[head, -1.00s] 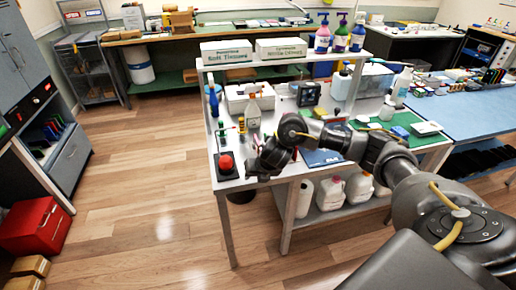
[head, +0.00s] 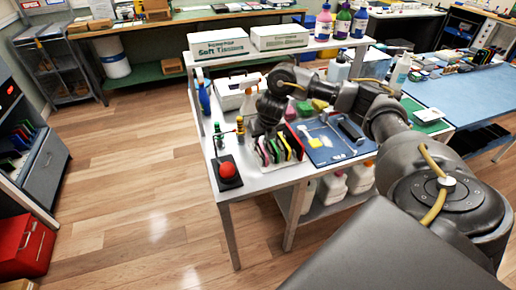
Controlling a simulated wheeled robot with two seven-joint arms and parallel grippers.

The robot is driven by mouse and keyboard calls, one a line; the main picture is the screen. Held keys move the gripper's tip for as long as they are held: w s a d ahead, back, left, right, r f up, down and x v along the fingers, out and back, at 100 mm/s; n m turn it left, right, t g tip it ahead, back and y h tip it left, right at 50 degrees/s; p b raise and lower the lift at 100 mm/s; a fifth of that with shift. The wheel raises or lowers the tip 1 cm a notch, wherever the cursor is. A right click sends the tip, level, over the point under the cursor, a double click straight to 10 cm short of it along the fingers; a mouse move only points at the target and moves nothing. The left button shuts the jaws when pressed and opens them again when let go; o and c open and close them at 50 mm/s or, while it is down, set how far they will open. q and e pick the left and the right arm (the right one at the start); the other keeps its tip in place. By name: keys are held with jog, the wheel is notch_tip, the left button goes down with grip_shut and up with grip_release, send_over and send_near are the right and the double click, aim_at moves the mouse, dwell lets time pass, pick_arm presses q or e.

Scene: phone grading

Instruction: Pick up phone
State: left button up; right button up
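Several phones (head: 279,150) stand upright side by side in a row near the front edge of the white table (head: 262,184). They show red, green, dark and pinkish edges. My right arm reaches in from the right, and my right gripper (head: 262,130) hangs pointing down just behind and above the left end of this row. Its fingertips are small and partly hidden, so I cannot tell if it is open or touches a phone. A dark phone-like slab (head: 351,130) lies on the blue mat (head: 335,153) to the right. My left gripper is out of view.
A red button on a black base (head: 227,170) sits at the table's left front. Small coloured bottles (head: 218,137) stand behind it. White tissue boxes (head: 219,43) are on the shelf above. A blue table (head: 462,90) is at right.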

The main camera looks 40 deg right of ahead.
aim_at(261, 144)
jog(key=x, duration=0.4)
jog(key=shift+w+d+f, duration=0.1)
jog(key=shift+f, duration=0.15)
jog(key=p+x, duration=0.1)
jog(key=x, duration=0.4)
jog(key=shift+d, duration=0.1)
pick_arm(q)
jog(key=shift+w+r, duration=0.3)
pick_arm(e)
jog(key=shift+c, duration=0.3)
grip_shut()
